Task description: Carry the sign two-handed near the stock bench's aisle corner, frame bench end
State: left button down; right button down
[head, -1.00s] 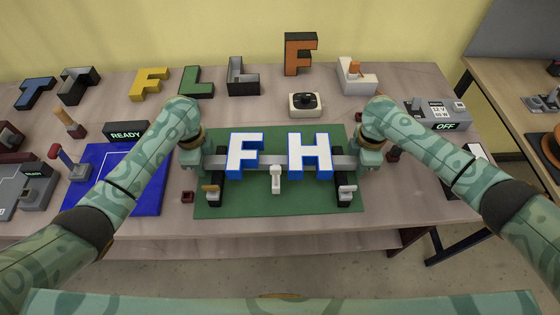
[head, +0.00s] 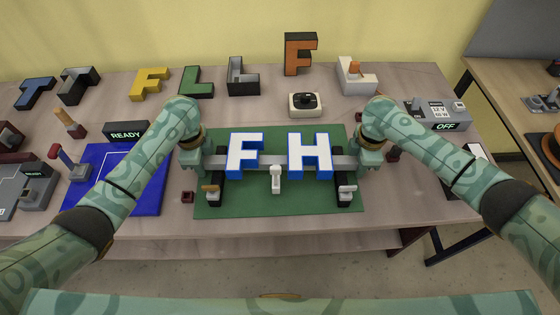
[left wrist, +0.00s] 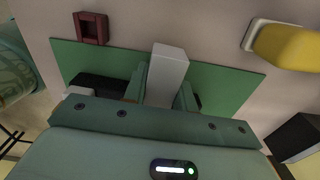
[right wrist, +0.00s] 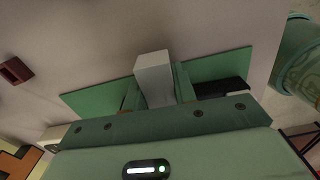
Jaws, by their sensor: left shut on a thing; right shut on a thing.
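The sign is a grey bar (head: 271,161) carrying a white, blue-edged F (head: 245,155) and H (head: 310,156). It lies level over a green mat (head: 270,203), across two black supports with small toggle clamps; whether it touches them I cannot tell. My left gripper (head: 211,161) is shut on the bar's left end, and my right gripper (head: 350,161) is shut on its right end. The bar's end shows between the fingers in the left wrist view (left wrist: 168,68) and in the right wrist view (right wrist: 153,75). The fingertips are partly hidden.
A second bench (head: 490,68) stands at the right, past a gap. A black-knobbed box (head: 305,104) sits behind the sign. A blue mat (head: 145,190) and an OFF supply box (head: 437,112) flank it.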

pick_arm(q)
jog(key=shift+w+r, duration=0.15)
jog(key=shift+w, duration=0.05)
pick_arm(e)
jog(key=shift+w+r, duration=0.15)
jog(key=shift+w, duration=0.05)
